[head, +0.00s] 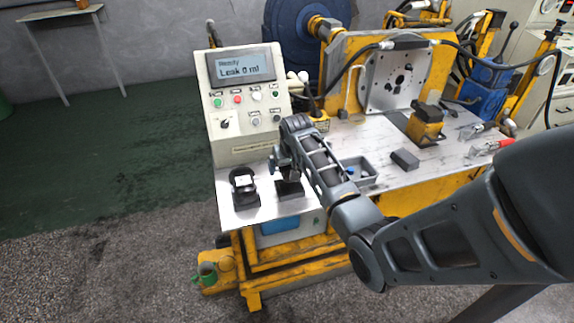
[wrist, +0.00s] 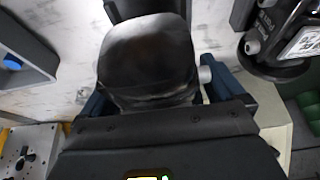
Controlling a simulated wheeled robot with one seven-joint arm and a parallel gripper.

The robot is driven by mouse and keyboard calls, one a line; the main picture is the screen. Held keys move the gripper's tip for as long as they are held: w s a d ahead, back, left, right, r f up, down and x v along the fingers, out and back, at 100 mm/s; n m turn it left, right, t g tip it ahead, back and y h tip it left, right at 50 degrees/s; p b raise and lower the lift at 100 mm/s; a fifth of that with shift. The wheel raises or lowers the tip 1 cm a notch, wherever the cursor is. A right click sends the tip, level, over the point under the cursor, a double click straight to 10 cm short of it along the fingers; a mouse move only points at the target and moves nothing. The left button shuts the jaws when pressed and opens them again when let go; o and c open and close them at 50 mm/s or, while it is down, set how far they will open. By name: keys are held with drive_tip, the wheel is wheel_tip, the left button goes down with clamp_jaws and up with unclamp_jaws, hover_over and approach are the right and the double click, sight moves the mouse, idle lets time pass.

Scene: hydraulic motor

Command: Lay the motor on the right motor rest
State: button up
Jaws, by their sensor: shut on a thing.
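My gripper (head: 284,166) is over the front left part of the bench, pointing down. In the wrist view its blue-grey fingers (wrist: 153,88) are shut on both sides of a dark, rounded motor (wrist: 148,60). In the head view my gripper and arm largely hide this motor. The right motor rest (head: 290,191), a dark block, is directly below my gripper. I cannot tell whether the motor touches it. Another dark motor with a white label (head: 243,183) lies on the left rest (head: 246,202); it also shows at the wrist view's upper right (wrist: 290,42).
A control panel (head: 243,95) reading "Leak 0 ml" stands behind the rests. A grey tray (head: 368,180) with a blue item is to the right, then a dark block (head: 404,159). A yellow stand with a silver plate (head: 382,92) rises at the back.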

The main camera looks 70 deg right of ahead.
drive_tip(key=shift+w+f+b, duration=0.1)
drive_tip(key=shift+f+b, duration=0.85)
drive_tip(key=shift+f, duration=1)
drive_tip(key=shift+p, duration=0.3)
drive_tip(key=shift+f, duration=0.15)
